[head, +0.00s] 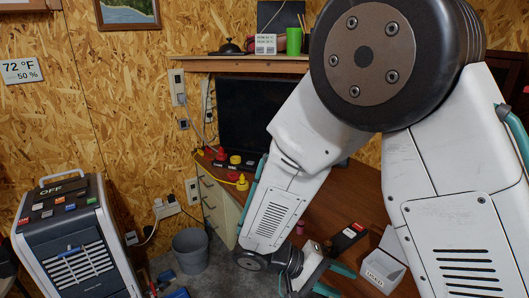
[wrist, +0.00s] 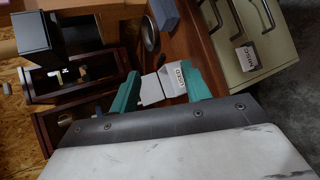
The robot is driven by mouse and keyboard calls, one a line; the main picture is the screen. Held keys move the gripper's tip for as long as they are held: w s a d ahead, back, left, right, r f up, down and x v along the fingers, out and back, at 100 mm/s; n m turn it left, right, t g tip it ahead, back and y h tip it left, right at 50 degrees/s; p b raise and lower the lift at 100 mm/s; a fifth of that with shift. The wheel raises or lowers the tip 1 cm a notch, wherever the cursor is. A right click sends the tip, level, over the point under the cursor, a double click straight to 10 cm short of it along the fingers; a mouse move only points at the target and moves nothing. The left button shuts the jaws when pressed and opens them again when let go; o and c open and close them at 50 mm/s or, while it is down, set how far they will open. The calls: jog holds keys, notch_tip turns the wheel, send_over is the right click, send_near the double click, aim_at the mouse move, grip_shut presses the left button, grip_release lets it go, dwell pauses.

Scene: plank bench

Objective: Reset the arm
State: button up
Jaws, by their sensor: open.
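My white arm with teal trim fills the right half of the head view. It bends down to my gripper (head: 337,280), which is low over the brown bench (head: 345,205). In the wrist view my gripper (wrist: 161,80) shows two teal fingers spread apart. A white labelled box (wrist: 152,90) appears between and beyond the fingertips; nothing is visibly clamped. In the head view an open white box (head: 383,271) with a label stands just right of the fingers. Whether the fingers touch it cannot be told.
A dark box (head: 347,238) lies on the bench near my gripper. Drawers (head: 216,195), a grey bin (head: 190,250) and a cooler unit (head: 78,245) are at the left.

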jog(key=s+d+r+t+y, duration=0.1)
jog(key=s+d+r+y, duration=0.2)
jog(key=s+r+y, duration=0.1)
jog(key=s+d+r+t+y, duration=0.1)
jog(key=s+d+r+y, duration=0.3)
jog(key=r, duration=0.5)
jog(key=s+d+r+m+y, duration=0.1)
jog(key=s+d+r+y, duration=0.2)
jog(key=s+r, duration=0.3)
jog(key=shift+s+d+r+t+y, duration=0.3)
jog(key=shift+r+t+y, duration=0.1)
jog(key=shift+y, duration=0.4)
